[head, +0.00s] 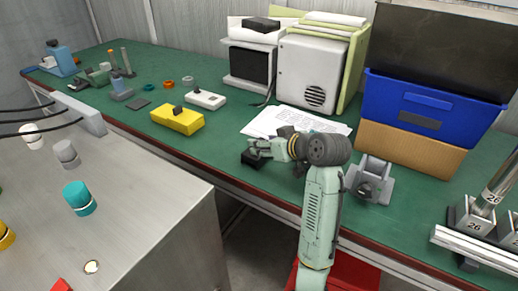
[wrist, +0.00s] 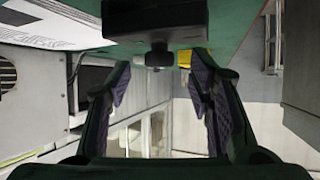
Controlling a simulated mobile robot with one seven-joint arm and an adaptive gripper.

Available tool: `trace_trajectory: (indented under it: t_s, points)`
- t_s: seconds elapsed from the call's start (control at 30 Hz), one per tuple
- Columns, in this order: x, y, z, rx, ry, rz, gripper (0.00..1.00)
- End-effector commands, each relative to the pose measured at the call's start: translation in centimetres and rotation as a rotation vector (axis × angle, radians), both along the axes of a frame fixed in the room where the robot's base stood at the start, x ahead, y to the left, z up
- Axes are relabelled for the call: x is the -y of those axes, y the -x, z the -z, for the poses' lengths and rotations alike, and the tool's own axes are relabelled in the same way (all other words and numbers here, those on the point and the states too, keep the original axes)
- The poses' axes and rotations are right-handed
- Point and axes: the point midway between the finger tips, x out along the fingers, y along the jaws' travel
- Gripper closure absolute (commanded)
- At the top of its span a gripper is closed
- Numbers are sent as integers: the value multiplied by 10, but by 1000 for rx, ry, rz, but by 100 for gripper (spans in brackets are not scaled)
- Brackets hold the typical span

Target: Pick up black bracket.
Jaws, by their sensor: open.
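The black bracket (head: 251,160) appears to be the small dark block on the green bench, just under and left of my gripper. In the wrist view, a dark block (wrist: 155,18) with a short knob (wrist: 158,56) shows at the top centre. The knob is in line with the gap between my fingers. My gripper (head: 257,148) reaches left over the bench, close to the block. In the wrist view, my gripper (wrist: 160,85) has its two fingers spread apart with nothing between them. I cannot tell whether a finger touches the block.
White papers (head: 290,122) lie behind my gripper. A yellow box (head: 178,119) and a white box (head: 205,99) sit to the left. A grey bracketed device (head: 371,180) stands right of my arm. A blue crate (head: 425,104) on a cardboard box (head: 408,147) is behind. Green bench left of the block is clear.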

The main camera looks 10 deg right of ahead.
Motion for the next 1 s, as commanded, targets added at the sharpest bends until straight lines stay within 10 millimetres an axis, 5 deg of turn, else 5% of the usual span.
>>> trace_trajectory:
  t_s: [0.4, 1.0]
  points:
    - [-6, -15, 8, 2, 0, 0, 53]
    - [-5, -14, 8, 1, 1, 0, 93]
